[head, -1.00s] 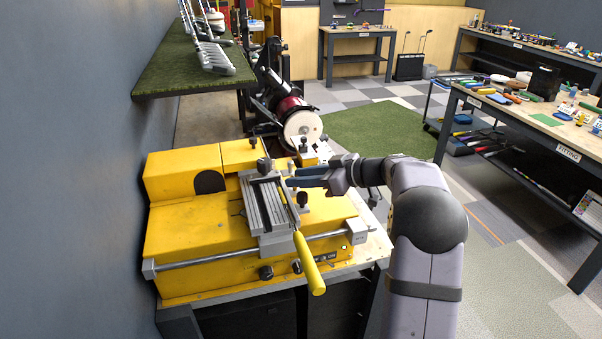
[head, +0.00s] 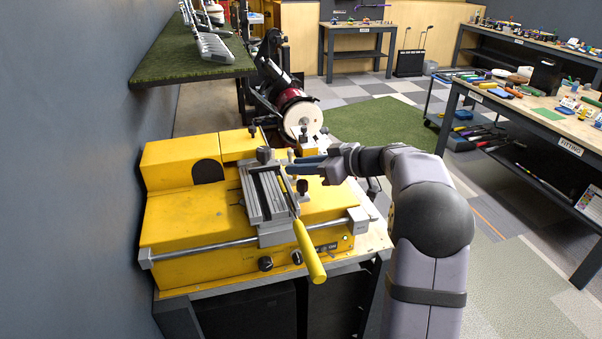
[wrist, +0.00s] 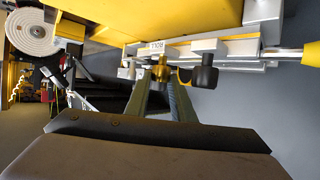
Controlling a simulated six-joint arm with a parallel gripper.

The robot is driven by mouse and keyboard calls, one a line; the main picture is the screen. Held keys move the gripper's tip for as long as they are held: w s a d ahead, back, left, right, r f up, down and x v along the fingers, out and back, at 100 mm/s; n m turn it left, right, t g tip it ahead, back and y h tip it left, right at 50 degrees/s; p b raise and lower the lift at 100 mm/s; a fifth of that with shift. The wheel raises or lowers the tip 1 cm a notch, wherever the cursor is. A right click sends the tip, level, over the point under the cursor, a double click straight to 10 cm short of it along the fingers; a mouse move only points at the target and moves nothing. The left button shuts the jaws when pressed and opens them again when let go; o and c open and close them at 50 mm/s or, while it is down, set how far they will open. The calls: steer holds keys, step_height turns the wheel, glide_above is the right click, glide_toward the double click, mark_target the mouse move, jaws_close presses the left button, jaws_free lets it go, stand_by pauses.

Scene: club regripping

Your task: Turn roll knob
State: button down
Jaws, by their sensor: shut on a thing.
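A yellow machine (head: 190,215) carries a grey slotted clamp (head: 262,200) with a yellow-handled lever (head: 310,252). In the wrist view, a small brass roll knob (wrist: 160,71) sits under a label reading ROLL (wrist: 156,46). My gripper (wrist: 161,82) is shut on this knob, one finger on each side. In the head view, my gripper (head: 292,165) reaches in from the right to the clamp's right side; its fingers hide most of the knob there.
A black knob (wrist: 205,76) stands close beside my right finger in the wrist view. The yellow handle (wrist: 311,54) is farther right. A grinding wheel (head: 303,120) stands behind the machine, and a wall (head: 60,180) is on the left.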

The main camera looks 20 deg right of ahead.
steer(key=shift+s+a+f+m+t+h+b, duration=0.15)
steer(key=shift+m+t+h+b, duration=0.25)
steer(key=shift+b, duration=1.15)
steer(key=shift+w+a+f+m+t+h+b, duration=0.1)
steer(key=shift+f+m+t+h+b, duration=0.25)
steer(key=shift+b, duration=1.2)
steer(key=m+h+b, duration=0.1)
steer(key=b, duration=0.1)
steer(key=m+t+h+b, duration=0.1)
steer(key=h+b, duration=0.1)
steer(key=b, duration=0.1)
steer(key=shift+s+a+r+m+b, duration=0.15)
steer(key=shift+r+m+b, duration=0.15)
steer(key=shift+m+b, duration=0.05)
steer(key=shift+a+r+m+t+h, duration=0.15)
steer(key=shift+r+m+t+h, duration=0.15)
steer(key=shift+m+h, duration=1.1)
steer(key=shift+h, duration=0.05)
steer(key=shift+f+p, duration=0.1)
steer(key=shift+p, duration=0.2)
steer(key=c, duration=1.8)
jaws_free()
steer(key=shift+s, duration=0.1)
